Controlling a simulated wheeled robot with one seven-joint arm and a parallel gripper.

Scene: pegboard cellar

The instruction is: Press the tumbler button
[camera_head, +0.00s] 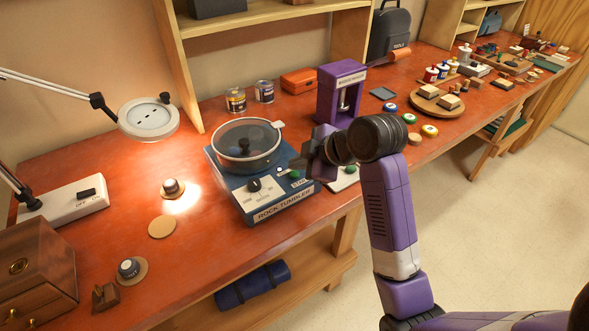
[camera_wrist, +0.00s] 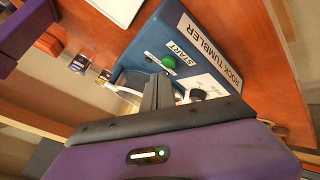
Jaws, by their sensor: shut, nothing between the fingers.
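The rock tumbler (camera_head: 262,205) is a blue box with a round clear-lidded drum on top. Its front panel carries a black dial (camera_head: 254,184) and a green START button (camera_head: 294,174). The green button also shows in the wrist view (camera_wrist: 169,62), beside the START label, and looks unpressed or only slightly raised; its exact height is unclear. My gripper (camera_head: 300,164) is shut and empty, close above the button end of the panel. In the wrist view its fingertips (camera_wrist: 160,76) appear just short of the button. I cannot tell whether they touch it.
A purple press (camera_head: 326,92) stands behind my wrist, and a plate with another green knob (camera_head: 350,169) lies right of the tumbler. A lamp (camera_head: 149,118) lights the bench at left. A wooden box (camera_head: 37,270) sits at the front left. The floor at right is clear.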

